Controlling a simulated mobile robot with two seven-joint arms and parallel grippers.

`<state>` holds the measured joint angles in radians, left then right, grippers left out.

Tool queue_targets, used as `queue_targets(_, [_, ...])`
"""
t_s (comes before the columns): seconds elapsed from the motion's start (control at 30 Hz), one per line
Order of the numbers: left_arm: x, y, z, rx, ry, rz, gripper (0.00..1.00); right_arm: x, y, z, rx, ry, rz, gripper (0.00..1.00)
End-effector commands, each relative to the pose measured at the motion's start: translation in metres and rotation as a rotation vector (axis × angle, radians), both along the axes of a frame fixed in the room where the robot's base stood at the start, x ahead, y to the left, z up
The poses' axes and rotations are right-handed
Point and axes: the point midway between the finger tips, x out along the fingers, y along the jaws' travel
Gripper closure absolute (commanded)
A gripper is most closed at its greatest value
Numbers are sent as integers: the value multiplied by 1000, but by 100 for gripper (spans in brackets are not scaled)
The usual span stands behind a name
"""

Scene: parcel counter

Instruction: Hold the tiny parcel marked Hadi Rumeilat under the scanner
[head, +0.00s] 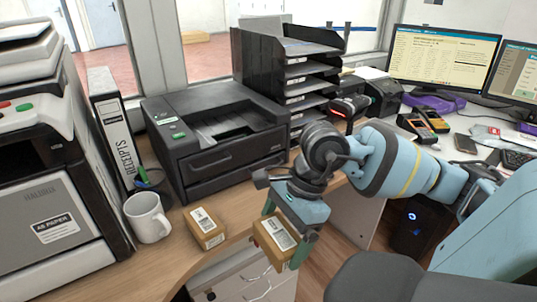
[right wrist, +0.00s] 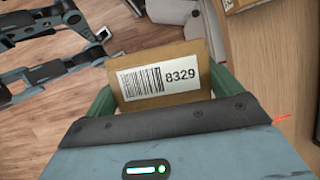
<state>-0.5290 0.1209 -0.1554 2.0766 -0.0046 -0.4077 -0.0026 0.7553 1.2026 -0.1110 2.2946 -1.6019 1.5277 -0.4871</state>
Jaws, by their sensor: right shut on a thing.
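My right gripper (head: 283,238) is shut on a small brown parcel (head: 271,240) with a white label, held at the counter's front edge. In the right wrist view the held parcel (right wrist: 160,62) shows a barcode label reading 8329 between the fingers. No name on it can be read. A second small parcel (head: 205,228) lies on the counter to the left, apart from the gripper; its label is too small to read. The scanner (head: 347,108), with a red light, stands behind my right arm beside the letter trays. My left gripper is not in view.
A white mug (head: 148,217) stands left of the second parcel. A black printer (head: 215,140) and the stacked letter trays (head: 285,70) stand behind. A card terminal (head: 424,125) and monitors (head: 443,55) are at the right. Bare counter (head: 180,262) shows at the front left.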

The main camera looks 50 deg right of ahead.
Motion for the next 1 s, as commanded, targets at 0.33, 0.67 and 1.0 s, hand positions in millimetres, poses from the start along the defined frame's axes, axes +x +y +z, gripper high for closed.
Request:
queue_targets(0.33, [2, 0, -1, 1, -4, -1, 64, -12, 4, 1, 1, 0, 2, 37])
queue_targets(0.67, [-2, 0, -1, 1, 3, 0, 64, -3, 12, -6, 4, -4, 145, 37])
queue_targets(1.0, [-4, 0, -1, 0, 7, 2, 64, 22, 50, -21, 0, -5, 695, 37])
